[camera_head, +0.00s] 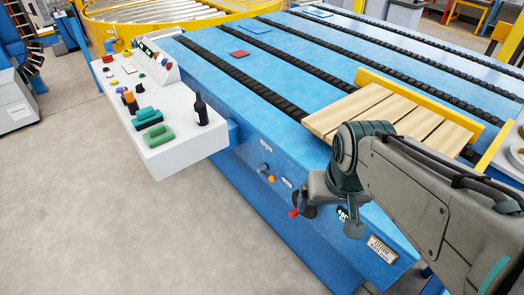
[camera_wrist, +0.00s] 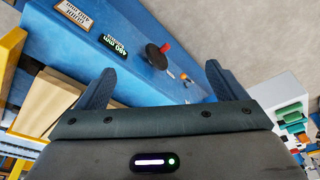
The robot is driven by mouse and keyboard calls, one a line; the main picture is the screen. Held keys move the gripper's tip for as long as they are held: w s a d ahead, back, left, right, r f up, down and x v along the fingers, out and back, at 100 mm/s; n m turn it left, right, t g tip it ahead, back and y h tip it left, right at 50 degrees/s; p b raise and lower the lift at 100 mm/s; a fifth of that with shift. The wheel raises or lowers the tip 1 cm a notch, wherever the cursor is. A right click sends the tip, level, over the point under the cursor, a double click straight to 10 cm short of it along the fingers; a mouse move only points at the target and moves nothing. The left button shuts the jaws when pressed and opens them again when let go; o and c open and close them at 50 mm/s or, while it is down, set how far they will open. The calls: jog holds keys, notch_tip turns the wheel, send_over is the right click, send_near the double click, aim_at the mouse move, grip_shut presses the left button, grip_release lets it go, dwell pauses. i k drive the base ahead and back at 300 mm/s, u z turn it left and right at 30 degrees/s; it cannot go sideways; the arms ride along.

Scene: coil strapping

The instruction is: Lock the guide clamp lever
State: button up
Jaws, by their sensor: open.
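The guide clamp lever (camera_wrist: 155,57) is on the front side of the blue table. In the wrist view it has a dark round hub and a red end, and lies beyond the gap between my fingers. In the head view its red end (camera_head: 293,213) and part of its dark hub show just below and left of my gripper (camera_head: 335,212); the rest is partly hidden by it. My gripper is open and empty, and its two fingers (camera_wrist: 160,67) stand wide apart. The lever is not gripped.
The blue table (camera_head: 245,115) carries dark roller strips and a wooden pallet (camera_head: 395,112) with a yellow edge. A white control desk (camera_head: 165,108) stands left. A "480 mm" display (camera_wrist: 113,45) and a small orange knob (camera_head: 271,179) are near the lever. Open floor lies in front.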

aim_at(272, 178)
jog(key=z, duration=0.55)
jog(key=k, duration=1.3)
jog(key=u, duration=0.05)
jog(key=i, duration=0.6)
jog(key=u, duration=0.9)
jog(key=i, duration=0.35)
jog(key=u, duration=0.15)
